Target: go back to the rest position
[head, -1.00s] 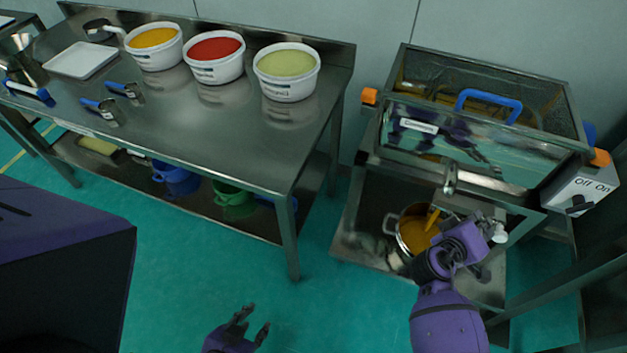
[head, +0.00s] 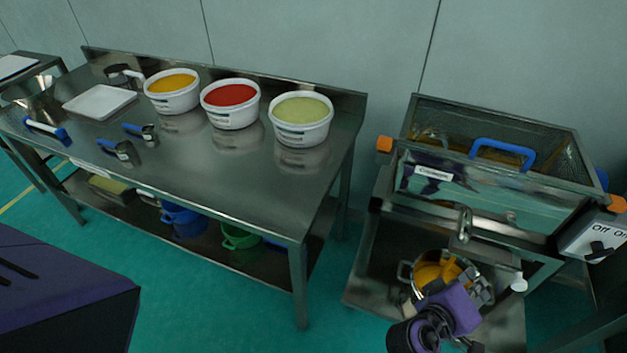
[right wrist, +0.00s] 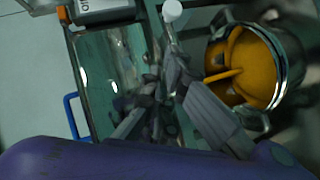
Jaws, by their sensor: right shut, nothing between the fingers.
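My right gripper (head: 478,287) is at the lower right in the head view, in front of the sieve machine (head: 480,205) and beside the steel pot. It is shut and empty. In the right wrist view its fingers show at the middle. The steel pot (head: 405,272) holds orange powder and stands on the lower shelf under the sieve; it also shows in the right wrist view (right wrist: 293,55). The gripper hides part of the pot in the head view. My left gripper is not in view.
The steel table (head: 215,185) at left bears tubs of orange (head: 172,103), red (head: 230,118) and pale green (head: 301,135) contents, a white tray (head: 100,102) and scoops. The switch box (head: 592,240) sits at the sieve's right. Green floor is open between table and sieve stand.

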